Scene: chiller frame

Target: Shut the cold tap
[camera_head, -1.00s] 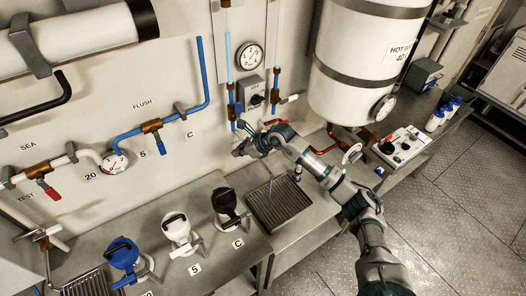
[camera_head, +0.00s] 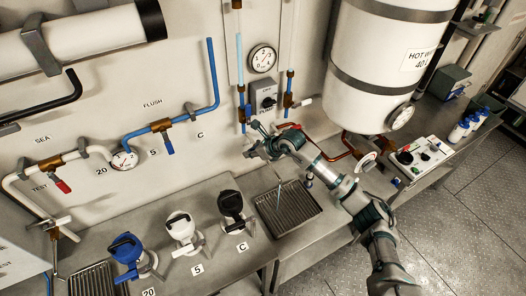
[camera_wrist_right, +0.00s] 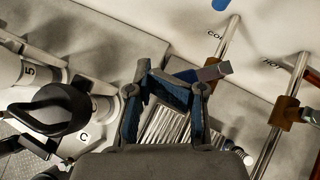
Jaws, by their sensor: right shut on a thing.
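My right gripper (camera_head: 254,146) reaches to the wall under the upright blue pipe, where the cold tap is mostly hidden. In the right wrist view its fingers (camera_wrist_right: 178,90) are closed in beside the pipe under a partly covered "CO" label (camera_wrist_right: 214,36). A dark block, apparently part of the cold tap (camera_wrist_right: 213,71), shows at the right fingertip. A thin pale-blue streak (camera_head: 278,196) hangs over the grated sink (camera_head: 290,212). My left gripper is out of view.
A gauge (camera_head: 262,59) and a grey switch box (camera_head: 264,96) are on the wall above the gripper. The hot water tank (camera_head: 362,70) hangs close on the right. Blue, white and black jugs (camera_head: 230,204) stand left of the sink.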

